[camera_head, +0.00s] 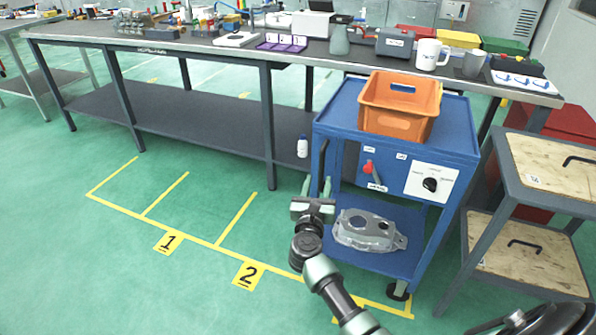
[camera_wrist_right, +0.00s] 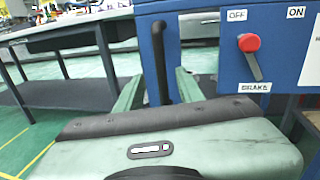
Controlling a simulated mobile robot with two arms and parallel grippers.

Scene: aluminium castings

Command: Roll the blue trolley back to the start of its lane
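The blue trolley (camera_head: 460,135) stands in front of the bench, right of the lane markings. A black upright handle (camera_wrist_right: 160,60) is on its left side. My right gripper (camera_head: 317,187) is at this handle. In the right wrist view its green fingers (camera_wrist_right: 158,92) stand apart, one on each side of the handle, with gaps visible. The red-knobbed brake lever (camera_wrist_right: 249,45) leans towards the OFF label. An orange crate (camera_head: 398,125) is on the trolley's top and a grey casting (camera_head: 368,231) on its lower shelf. My left gripper is out of view.
Yellow floor lines (camera_head: 237,217) with number plates 1 (camera_head: 169,242) and 2 (camera_head: 247,275) lie left of the trolley on clear floor. A long workbench (camera_head: 200,48) runs behind. A grey cart with wooden shelves (camera_head: 550,165) stands close on the right.

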